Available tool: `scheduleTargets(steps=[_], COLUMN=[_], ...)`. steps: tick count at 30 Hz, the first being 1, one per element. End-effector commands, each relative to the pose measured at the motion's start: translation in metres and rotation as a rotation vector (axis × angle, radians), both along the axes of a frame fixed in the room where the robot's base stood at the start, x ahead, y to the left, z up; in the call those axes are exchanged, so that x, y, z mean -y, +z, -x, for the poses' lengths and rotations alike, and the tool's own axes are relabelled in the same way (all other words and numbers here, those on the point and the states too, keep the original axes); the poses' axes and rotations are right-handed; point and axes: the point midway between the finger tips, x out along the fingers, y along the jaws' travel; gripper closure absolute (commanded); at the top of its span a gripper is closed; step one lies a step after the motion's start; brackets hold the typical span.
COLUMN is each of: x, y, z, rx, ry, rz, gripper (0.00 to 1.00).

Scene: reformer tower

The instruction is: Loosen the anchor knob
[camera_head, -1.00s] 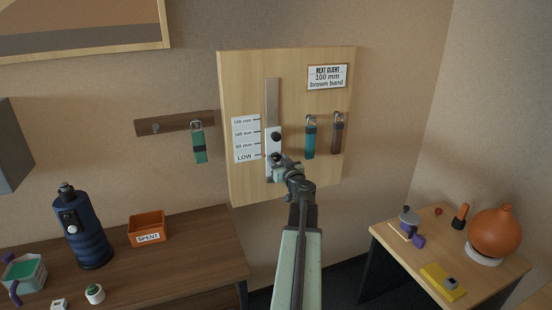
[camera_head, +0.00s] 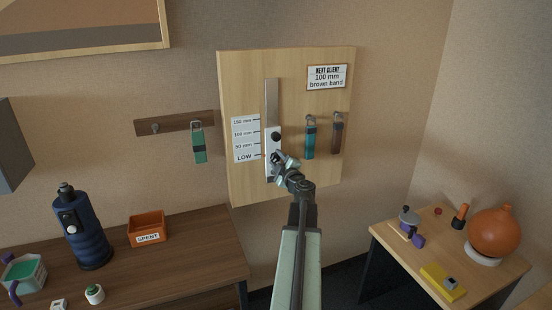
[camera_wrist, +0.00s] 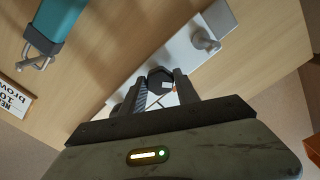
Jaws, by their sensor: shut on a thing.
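The anchor knob (camera_wrist: 160,79) is dark and six-sided in the wrist view, set on a pale metal plate (camera_wrist: 217,20). The two fingers of my gripper (camera_wrist: 163,86) are closed on either side of it. In the head view my gripper (camera_head: 278,157) reaches the lower part of the plate on the upright rail (camera_head: 272,98) and mostly hides the gripped knob. A second dark round piece (camera_head: 276,136) shows above it on the plate.
The scale card (camera_head: 245,139) is left of the rail. Teal (camera_head: 310,138) and brown (camera_head: 336,136) bands hang to its right, below a sign (camera_head: 327,77). A green band (camera_head: 199,144) hangs on a left rack. Cluttered tables stand at both sides.

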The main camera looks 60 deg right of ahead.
Motion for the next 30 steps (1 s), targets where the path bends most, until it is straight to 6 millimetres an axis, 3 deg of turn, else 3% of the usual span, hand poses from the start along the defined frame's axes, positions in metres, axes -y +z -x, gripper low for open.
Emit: scheduleTargets(steps=[6,12,18,19,21,30], x=[0.0011,0.0012,0.0011,0.0012,0.0011,0.0000], y=[0.0002,0.0002,0.0002,0.0002,0.0002,0.0001], z=[0.0010,0.0009,0.0008,0.0008,0.0007,-0.0003], rx=[-0.006,-0.140,-0.154,-0.154,-0.153,-0.152], ry=[-0.004,-0.004,-0.004,-0.004,-0.004,-0.001], rz=[0.008,0.191,0.208,0.208,0.208,0.205], gripper=[1.00,1.00,1.00,0.60,0.41,0.38])
